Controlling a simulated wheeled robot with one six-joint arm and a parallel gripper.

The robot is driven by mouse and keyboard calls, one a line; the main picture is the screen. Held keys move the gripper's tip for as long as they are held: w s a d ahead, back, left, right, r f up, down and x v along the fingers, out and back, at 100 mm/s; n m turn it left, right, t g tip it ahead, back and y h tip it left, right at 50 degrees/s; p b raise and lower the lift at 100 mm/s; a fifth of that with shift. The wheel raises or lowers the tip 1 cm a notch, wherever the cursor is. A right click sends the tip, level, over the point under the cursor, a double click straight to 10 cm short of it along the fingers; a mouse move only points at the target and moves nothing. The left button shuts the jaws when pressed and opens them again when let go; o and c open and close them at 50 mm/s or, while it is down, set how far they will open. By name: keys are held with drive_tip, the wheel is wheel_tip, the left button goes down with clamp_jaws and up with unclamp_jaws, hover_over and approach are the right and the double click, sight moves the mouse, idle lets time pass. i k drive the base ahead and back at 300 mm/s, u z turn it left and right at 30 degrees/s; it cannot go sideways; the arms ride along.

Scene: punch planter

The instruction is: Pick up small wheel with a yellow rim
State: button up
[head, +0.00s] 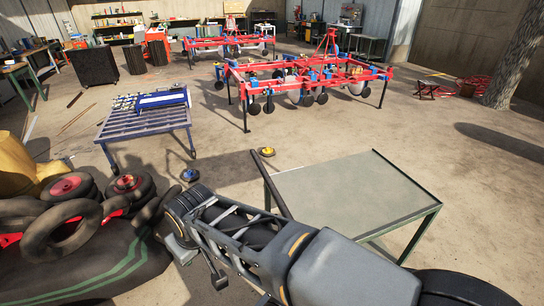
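A small wheel with a yellow rim (266,152) and a dark tyre lies on the concrete floor, just beyond the far left corner of the green-topped table. A second small wheel (190,175), with a blue centre, lies on the floor to its left, close to my arm in the picture. My arm reaches from the lower right toward the left, nearer to me than both wheels. Nothing is seen touching the yellow-rimmed wheel.
The green-topped table (355,190) stands bare on the right. A blue slatted table (150,122) stands at left behind the wheels. Tyres (75,230) are piled at lower left. Red planter frames (310,80) stand further back. Floor between them and the wheels is mostly clear.

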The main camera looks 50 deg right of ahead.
sight(266, 152)
drive_tip(key=k, duration=0.1)
drive_tip(key=z, duration=3.85)
drive_tip(key=i, duration=4.85)
drive_tip(key=u, duration=3.4)
drive_tip(key=i, duration=0.1)
drive_tip(key=u, duration=0.05)
